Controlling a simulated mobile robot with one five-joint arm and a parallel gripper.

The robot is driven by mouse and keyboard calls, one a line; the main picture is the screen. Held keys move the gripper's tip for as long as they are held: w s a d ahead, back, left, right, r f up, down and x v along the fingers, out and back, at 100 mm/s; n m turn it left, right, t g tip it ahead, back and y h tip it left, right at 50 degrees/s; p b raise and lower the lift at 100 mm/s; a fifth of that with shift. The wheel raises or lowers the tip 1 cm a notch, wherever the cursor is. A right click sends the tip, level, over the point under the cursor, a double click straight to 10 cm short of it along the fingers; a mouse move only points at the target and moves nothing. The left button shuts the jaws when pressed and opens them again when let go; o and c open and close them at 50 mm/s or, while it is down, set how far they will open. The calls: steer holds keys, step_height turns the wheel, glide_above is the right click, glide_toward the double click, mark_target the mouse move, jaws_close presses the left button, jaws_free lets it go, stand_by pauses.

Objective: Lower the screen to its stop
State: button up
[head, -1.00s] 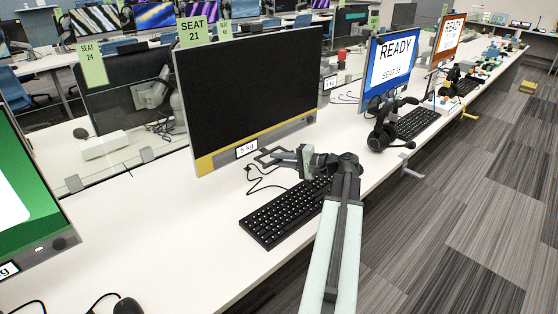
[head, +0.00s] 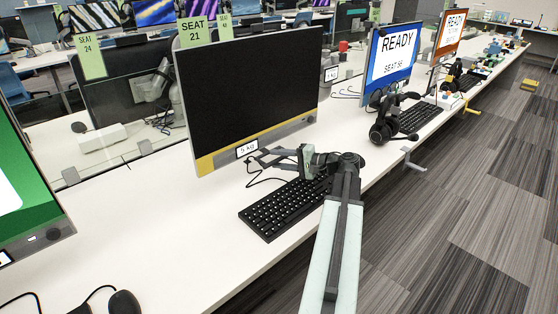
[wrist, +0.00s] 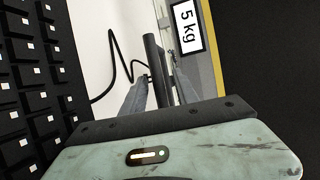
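The black screen (head: 250,85) at seat 21 stands over the white desk, with a yellow and grey lower edge and a "5 kg" label (head: 247,149). Its lower edge is clear of the desk. My gripper (head: 262,158) is in front of the lower edge, just right of the label and above the desk. In the wrist view its two grey fingers (wrist: 158,78) are apart, with a dark bar between them that I cannot identify. The yellow edge of the screen (wrist: 212,45) is to the right of the fingers. I see no clear contact with the screen.
A black keyboard (head: 285,205) lies under my gripper and arm. A black cable (head: 262,178) lies on the desk beside it. A green screen (head: 30,190) stands at left, with a mouse (head: 124,302) in front. A headset (head: 390,122) and a "READY" screen (head: 392,60) are at right.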

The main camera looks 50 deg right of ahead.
steer(key=p+v, duration=0.1)
steer(key=v, duration=0.6)
steer(key=shift+s+d+r, duration=0.1)
steer(key=shift+s+d, duration=0.05)
steer(key=shift+s, duration=0.25)
